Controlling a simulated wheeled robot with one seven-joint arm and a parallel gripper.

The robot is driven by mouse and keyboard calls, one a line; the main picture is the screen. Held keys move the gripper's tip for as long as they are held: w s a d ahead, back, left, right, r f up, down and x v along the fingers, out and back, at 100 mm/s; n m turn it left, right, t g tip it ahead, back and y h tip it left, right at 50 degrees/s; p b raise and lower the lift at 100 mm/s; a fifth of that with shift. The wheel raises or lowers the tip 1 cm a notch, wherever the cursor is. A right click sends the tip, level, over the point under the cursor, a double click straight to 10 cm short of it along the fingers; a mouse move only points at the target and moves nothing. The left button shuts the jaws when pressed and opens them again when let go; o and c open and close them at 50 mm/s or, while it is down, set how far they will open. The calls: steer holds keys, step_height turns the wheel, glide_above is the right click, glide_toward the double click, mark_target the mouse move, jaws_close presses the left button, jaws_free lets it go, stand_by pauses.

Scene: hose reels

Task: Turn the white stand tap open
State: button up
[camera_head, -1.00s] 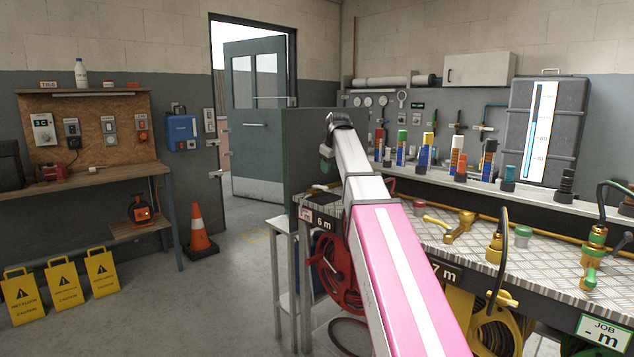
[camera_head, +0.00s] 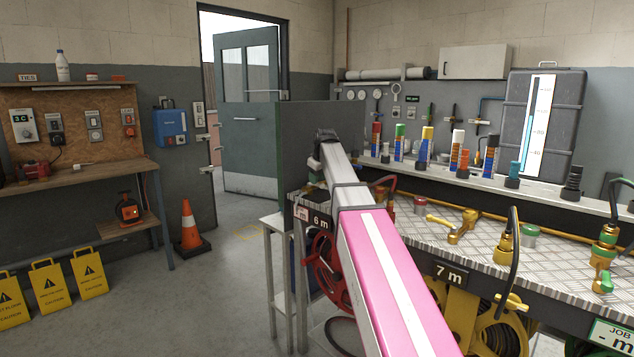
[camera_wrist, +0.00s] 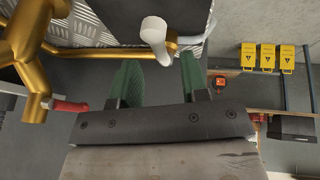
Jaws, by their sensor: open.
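In the wrist view a white tap handle (camera_wrist: 154,32) with a rounded lower end sits beside a gold pipe at the bench edge. My gripper (camera_wrist: 158,66) is open, its two green fingers apart. The lower end of the white handle appears between the fingertips in the picture; I cannot tell whether it is at their depth or touching. In the head view my arm reaches to the bench's far left end. My fingers and the white tap are not clearly seen there.
A gold pipe with a red handle (camera_wrist: 70,105) is close at left in the wrist view. In the head view, a gold tap (camera_head: 456,228) and a green-handled tap (camera_head: 604,270) stand on the bench. A red hose reel (camera_head: 328,265) hangs below.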

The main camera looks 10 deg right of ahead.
steer(key=shift+x, duration=1.05)
jaws_close()
steer(key=shift+w+d+n, duration=0.1)
steer(key=shift+n, duration=0.2)
steer(key=n, duration=0.1)
steer(key=d+n+y, duration=0.1)
steer(key=shift+w+n+g, duration=0.3)
steer(key=shift+w, duration=0.1)
steer(key=shift+w+d+n+g+y, duration=0.25)
steer(key=shift+w+n+y, duration=0.15)
steer(key=shift+n, duration=0.65)
steer(key=shift+w+d+n+g+y, duration=0.15)
steer(key=shift+w+n+g+y, duration=0.2)
steer(key=shift+n, duration=0.7)
